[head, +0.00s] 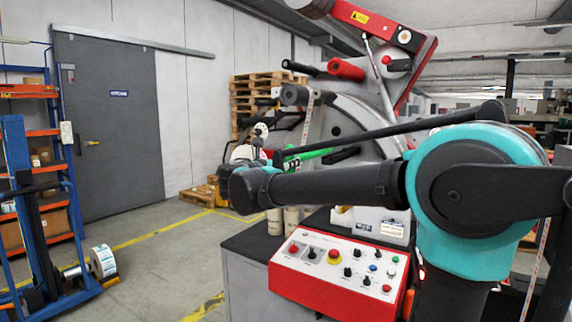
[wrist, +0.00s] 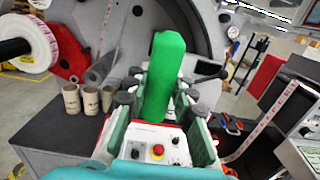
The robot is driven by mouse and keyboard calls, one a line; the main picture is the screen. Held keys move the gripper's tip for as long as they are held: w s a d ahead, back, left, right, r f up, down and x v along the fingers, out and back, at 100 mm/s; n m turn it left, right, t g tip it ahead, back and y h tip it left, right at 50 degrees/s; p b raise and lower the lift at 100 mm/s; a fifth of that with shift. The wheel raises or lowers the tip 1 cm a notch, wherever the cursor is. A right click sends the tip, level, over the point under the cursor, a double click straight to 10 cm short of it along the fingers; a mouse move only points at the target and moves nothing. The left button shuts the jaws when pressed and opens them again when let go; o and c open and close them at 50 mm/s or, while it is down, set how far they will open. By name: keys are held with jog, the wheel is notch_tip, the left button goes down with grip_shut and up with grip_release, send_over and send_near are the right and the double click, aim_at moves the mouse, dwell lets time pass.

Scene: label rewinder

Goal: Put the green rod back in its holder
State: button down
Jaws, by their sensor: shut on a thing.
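The green rod (wrist: 162,80) stands out lengthwise from between my fingers in the wrist view, its far end up against the grey machine plate in the picture. In the head view the rod (head: 312,154) shows as a short green length beyond my forearm, close to the machine's round grey plate. My gripper (wrist: 158,108) is shut on the rod, with a finger on each side. In the head view my gripper is mostly hidden behind my arm. I cannot make out the rod's holder in either view. I cannot tell whether the rod touches the machine.
A red-framed control panel (head: 338,272) with buttons sits on the dark bench below my arm. Several cardboard cores (wrist: 71,99) stand on the bench at left. The label rewinder (head: 345,118) rises behind. A blue rack (head: 22,180) stands far left; the floor between is mostly clear.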

jog(key=shift+f+x, duration=0.15)
jog(key=shift+x, duration=3.7)
jog(key=shift+f+x, duration=0.15)
jog(key=shift+x, duration=3.75)
jog(key=shift+w+d+f, duration=0.15)
jog(key=shift+w+d, duration=0.1)
jog(key=shift+f, duration=1)
jog(key=c, duration=1.2)
grip_release()
